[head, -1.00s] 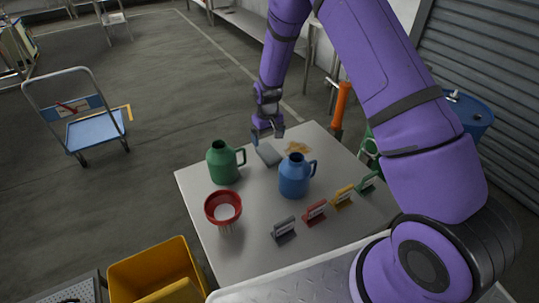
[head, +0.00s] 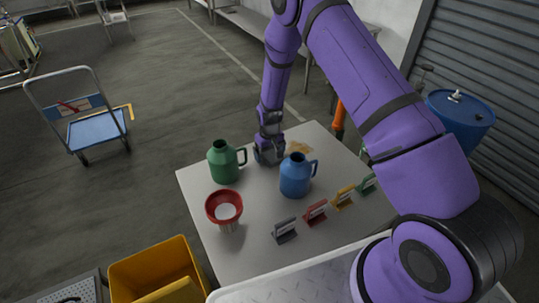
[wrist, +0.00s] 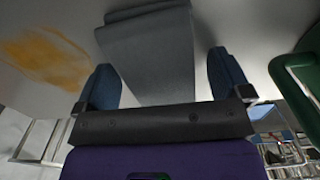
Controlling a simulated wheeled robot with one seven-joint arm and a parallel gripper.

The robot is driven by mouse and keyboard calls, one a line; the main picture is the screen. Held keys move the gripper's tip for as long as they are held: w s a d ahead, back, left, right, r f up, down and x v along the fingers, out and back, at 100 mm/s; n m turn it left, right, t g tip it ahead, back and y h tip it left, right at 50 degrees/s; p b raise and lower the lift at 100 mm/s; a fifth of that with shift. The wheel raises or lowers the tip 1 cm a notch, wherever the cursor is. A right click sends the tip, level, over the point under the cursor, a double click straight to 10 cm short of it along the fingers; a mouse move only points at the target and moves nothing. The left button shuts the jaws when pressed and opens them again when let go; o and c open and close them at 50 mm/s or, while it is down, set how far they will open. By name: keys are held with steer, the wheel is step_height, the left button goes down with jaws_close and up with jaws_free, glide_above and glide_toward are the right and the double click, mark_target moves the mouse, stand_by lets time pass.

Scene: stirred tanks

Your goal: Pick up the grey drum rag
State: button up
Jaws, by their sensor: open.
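The grey drum rag (wrist: 150,45) lies folded on the table in the wrist view. In the head view my gripper hides most or all of it. My gripper (head: 268,160) is low at the far side of the table, between the green jug (head: 223,163) and the blue jug (head: 295,176). In the wrist view my gripper (wrist: 166,75) is open. Its two blue fingers stand on either side of the rag, with gaps visible, and the rag reaches in between them.
A tan stain (head: 300,147) marks the table (head: 255,215) beside the rag. A red funnel (head: 224,207) and several coloured tags, including a red one (head: 315,211), are nearer. A yellow bin (head: 155,270) stands front left and a blue drum (head: 460,118) right.

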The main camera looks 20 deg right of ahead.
mark_target(270, 152)
steer(key=c, duration=1.1)
steer(key=shift+o, duration=0.2)
steer(key=shift+r, duration=0.1)
step_height(270, 152, up, 10)
steer(key=shift+f, duration=0.1)
steer(key=shift+o, duration=0.9)
steer(key=shift+c, duration=0.3)
